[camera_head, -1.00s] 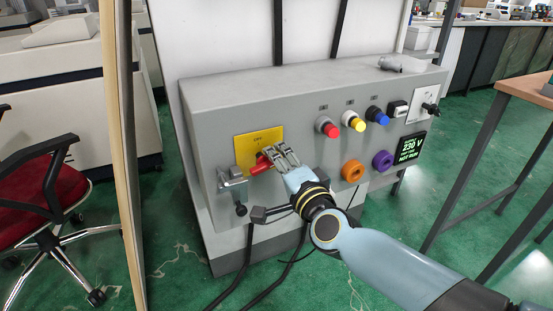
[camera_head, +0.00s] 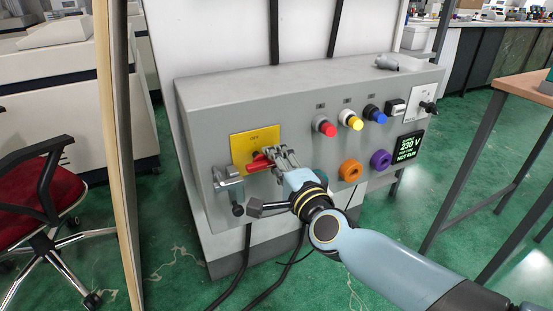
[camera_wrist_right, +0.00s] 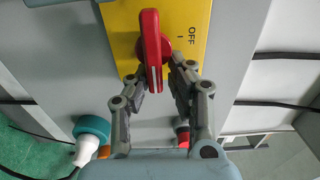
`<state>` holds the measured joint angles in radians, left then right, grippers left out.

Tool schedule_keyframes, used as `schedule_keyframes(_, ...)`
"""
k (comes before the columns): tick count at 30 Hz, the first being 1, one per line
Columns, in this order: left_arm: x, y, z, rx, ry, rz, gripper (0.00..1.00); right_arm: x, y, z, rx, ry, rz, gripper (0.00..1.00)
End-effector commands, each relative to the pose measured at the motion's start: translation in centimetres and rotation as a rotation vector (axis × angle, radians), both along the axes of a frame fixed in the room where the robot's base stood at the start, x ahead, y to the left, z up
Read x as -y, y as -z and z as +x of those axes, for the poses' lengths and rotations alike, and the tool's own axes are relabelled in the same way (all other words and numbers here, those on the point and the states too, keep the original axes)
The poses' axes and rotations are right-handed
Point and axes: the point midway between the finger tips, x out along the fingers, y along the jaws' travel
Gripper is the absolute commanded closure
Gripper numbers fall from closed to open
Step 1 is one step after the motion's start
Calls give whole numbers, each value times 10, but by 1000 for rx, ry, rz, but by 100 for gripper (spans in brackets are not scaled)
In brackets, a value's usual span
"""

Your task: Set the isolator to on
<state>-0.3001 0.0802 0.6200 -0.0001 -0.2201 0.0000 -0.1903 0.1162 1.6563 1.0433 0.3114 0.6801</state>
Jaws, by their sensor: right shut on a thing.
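The isolator is a red rotary handle (camera_head: 259,164) on a yellow plate (camera_head: 243,141) at the left of the grey panel's front. My right gripper (camera_head: 272,158) reaches it from the right and is shut on the handle, partly hiding it. In the right wrist view the red handle (camera_wrist_right: 151,48) stands lengthwise between the two fingertips (camera_wrist_right: 155,78). An "OFF" mark shows on the yellow plate (camera_wrist_right: 194,50) to the right of the handle there. In the head view the plate's lettering is too small to read. My left gripper is not in view.
A grey latch (camera_head: 228,180) sticks out left of the handle. Red, yellow and blue buttons (camera_head: 350,119), orange and purple rings (camera_head: 350,170) and a black display (camera_head: 409,147) reading 230 V and "NOT RUN" lie to the right. Black cables hang below.

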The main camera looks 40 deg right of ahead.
Motion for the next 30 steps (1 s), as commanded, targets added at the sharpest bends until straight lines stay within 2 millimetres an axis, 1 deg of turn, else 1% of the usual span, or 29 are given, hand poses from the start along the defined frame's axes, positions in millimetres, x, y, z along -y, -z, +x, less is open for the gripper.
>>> schedule_keyframes(1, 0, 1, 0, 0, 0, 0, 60, -2, 12, -4, -26, -5, 2, 81)
schedule_keyframes(5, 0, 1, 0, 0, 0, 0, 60, -2, 11, -4, -25, -5, 2, 64)
schedule_keyframes(19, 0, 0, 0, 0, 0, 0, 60, -1, 6, -2, -13, -3, 0, 63)
schedule_keyframes(22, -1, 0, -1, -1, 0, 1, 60, -2, 6, -5, -13, -3, 0, 63)
schedule_keyframes(26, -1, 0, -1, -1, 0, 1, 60, -5, 7, -20, -15, -2, 3, 63)
schedule_keyframes(30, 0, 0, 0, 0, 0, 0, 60, -12, 7, -50, -16, -2, 1, 63)
